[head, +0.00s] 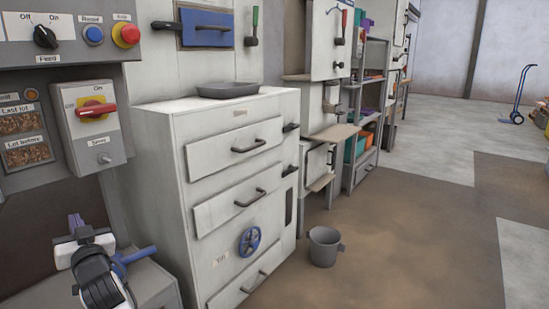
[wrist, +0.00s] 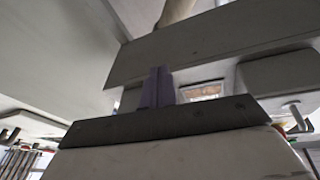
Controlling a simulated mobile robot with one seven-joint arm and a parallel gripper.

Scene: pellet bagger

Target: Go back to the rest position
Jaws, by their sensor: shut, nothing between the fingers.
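My gripper (wrist: 158,76) shows in the wrist view as two purple fingers side by side, shut with nothing between them. In the head view my gripper (head: 76,222) is at the lower left, with its fingers pointing up. It is below the grey switch box (head: 95,130) with the red rotary handle, apart from it, and left of the white drawer cabinet (head: 215,150). A blue bar (head: 137,256) shows just right of my wrist; what it belongs to is partly hidden.
A grey tray (head: 228,90) lies on the cabinet top. A blue handwheel (head: 250,241) is on the cabinet front. A grey bucket (head: 324,246) stands on the floor to its right. The brown and grey floor further right is clear, with a blue hand truck (head: 520,98) far back.

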